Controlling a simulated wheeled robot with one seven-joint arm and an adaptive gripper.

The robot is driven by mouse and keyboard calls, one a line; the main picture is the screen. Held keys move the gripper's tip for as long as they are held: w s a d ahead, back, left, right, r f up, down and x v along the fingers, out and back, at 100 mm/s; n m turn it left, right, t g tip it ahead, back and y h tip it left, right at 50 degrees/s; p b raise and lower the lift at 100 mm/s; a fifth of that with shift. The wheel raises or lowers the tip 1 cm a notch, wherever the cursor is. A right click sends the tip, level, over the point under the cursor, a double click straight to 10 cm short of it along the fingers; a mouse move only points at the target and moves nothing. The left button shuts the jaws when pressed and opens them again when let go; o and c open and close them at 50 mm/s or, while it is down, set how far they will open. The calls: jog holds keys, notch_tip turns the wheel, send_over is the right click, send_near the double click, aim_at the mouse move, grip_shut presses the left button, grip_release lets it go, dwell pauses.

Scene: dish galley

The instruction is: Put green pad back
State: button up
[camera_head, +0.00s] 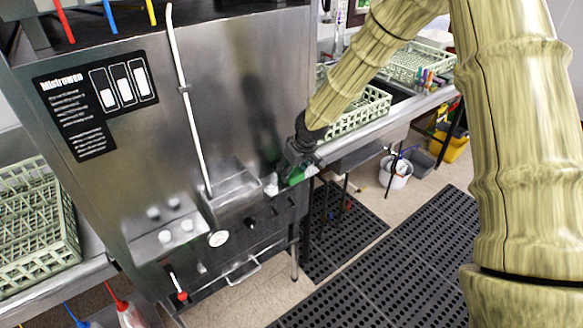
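My gripper (297,163) is small and dark in the head view, at the end of my arm, by the right front corner of the steel dish machine. A green patch, which looks like the green pad (296,176), shows right at the fingertips. The fingers cover part of it. I cannot tell whether they close on it or only sit against it, or whether the pad rests on the ledge there.
The steel dish machine (240,105) fills the left and middle. Pale green racks stand on the left counter (35,225) and right counter (365,108). A white bucket (396,172) and a yellow bucket (452,146) stand below. Black perforated mats (400,265) cover the floor.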

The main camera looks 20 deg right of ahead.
jog(key=shift+f, duration=0.2)
jog(key=o, duration=0.9)
jog(key=shift+s, duration=0.1)
